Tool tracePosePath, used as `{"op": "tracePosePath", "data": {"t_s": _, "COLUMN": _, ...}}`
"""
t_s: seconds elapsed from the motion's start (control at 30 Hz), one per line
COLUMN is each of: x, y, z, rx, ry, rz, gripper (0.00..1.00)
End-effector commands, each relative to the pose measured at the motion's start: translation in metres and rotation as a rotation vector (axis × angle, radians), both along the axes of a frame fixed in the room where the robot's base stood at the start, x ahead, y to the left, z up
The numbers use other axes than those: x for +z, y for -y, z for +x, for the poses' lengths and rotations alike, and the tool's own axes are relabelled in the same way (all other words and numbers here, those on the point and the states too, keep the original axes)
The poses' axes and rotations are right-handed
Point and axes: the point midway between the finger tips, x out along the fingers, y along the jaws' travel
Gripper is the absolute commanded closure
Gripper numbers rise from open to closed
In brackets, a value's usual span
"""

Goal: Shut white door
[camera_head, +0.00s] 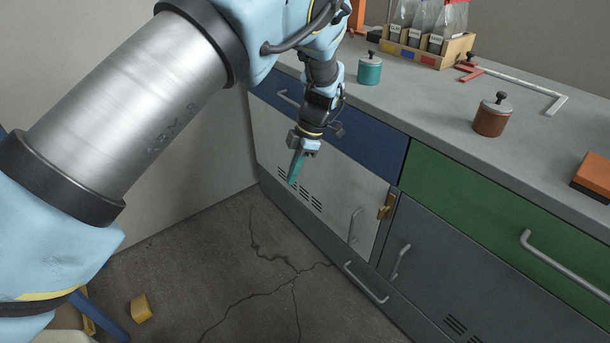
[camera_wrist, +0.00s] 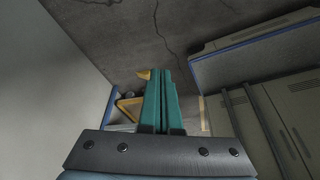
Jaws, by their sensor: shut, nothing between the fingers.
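The white door (camera_head: 325,190) is the pale panel at the left of the cabinet front, below a blue drawer. It has vent slots low on its left and a grey bar handle (camera_head: 355,225) near its right edge. It looks flush or nearly flush with the front; I cannot tell if a small gap remains. A brass latch (camera_head: 388,205) sits at its right edge. My gripper (camera_head: 293,180) is in front of the door's left half, pointing down, teal fingers together and empty. I cannot tell if it touches the door. The fingers also show in the wrist view (camera_wrist: 159,80).
The blue drawer (camera_head: 335,130) and green drawer (camera_head: 490,210) are closed. The benchtop holds a teal pot (camera_head: 369,72), a brown pot (camera_head: 491,118) and a crate (camera_head: 420,52). A yellow block (camera_head: 141,308) lies on the cracked floor, which is otherwise mostly clear before the cabinet.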

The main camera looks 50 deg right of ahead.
Motion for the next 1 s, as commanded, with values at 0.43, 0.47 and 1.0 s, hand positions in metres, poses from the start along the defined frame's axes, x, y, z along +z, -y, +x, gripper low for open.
{"op": "tracePosePath", "data": {"t_s": 0.43, "x": 0.047, "y": 0.013, "z": 0.004, "rx": 0.0, "ry": 0.001, "rz": -0.003, "gripper": 1.0}}
{"op": "tracePosePath", "data": {"t_s": 0.47, "x": 0.051, "y": 0.015, "z": 0.003, "rx": -0.001, "ry": 0.001, "rz": -0.003, "gripper": 1.0}}
{"op": "tracePosePath", "data": {"t_s": 1.0, "x": 0.095, "y": 0.029, "z": 0.0, "rx": 0.001, "ry": 0.0, "rz": 0.001, "gripper": 1.0}}
